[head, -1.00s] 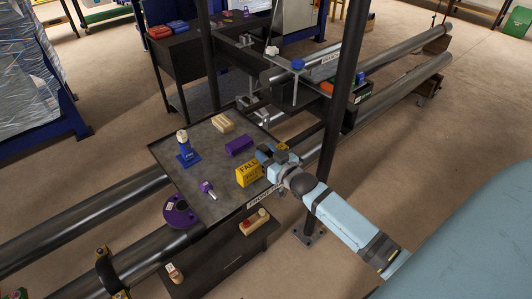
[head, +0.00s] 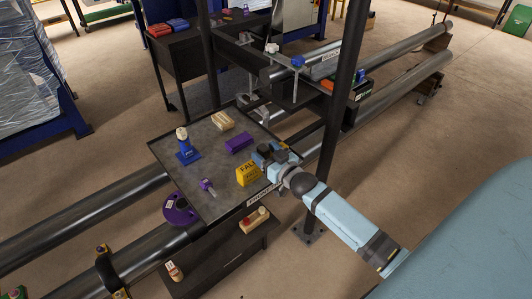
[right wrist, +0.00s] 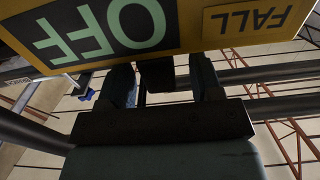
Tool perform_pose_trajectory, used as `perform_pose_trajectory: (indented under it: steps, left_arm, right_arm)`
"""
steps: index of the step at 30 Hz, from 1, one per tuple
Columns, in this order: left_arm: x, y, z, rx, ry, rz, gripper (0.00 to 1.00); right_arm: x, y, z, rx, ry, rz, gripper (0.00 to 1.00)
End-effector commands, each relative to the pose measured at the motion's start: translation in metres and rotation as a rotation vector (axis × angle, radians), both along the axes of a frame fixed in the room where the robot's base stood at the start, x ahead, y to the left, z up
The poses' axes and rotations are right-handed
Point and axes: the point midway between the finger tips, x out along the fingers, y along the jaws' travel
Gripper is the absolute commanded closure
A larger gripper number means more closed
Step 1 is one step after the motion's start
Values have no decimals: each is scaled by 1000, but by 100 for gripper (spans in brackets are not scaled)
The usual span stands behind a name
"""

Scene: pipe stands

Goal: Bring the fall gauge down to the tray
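The fall gauge (head: 248,174) is a yellow block with dark FALL lettering, at the front right edge of the grey tray (head: 215,207) in the head view. In the right wrist view the gauge (right wrist: 194,22) fills the top, close up, with FALL and a green OFF display upside down. My right gripper (head: 264,154) is just right of and behind the gauge. In the right wrist view its fingers (right wrist: 160,85) stand apart, with a dark piece between them and gaps beside it. Contact under the gauge is hidden. My left gripper is not in view.
The tray also holds a blue stand (head: 187,153), a purple block (head: 239,143), a tan block (head: 222,121) and a purple-handled tool (head: 207,186). A dark upright post (head: 340,100) stands behind my right arm. Long pipes (head: 70,219) run past the tray.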

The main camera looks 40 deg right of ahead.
Motion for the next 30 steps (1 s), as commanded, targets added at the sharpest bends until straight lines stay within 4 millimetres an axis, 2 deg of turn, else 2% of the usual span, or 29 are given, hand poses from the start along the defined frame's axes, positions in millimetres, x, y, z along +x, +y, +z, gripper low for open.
perform_pose_trajectory:
  steps: [5,30]
  left_arm:
    - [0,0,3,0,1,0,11]
    - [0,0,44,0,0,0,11]
  right_arm:
    - [-5,0,0,0,4,0,41]
    - [-86,-7,1,0,3,0,41]
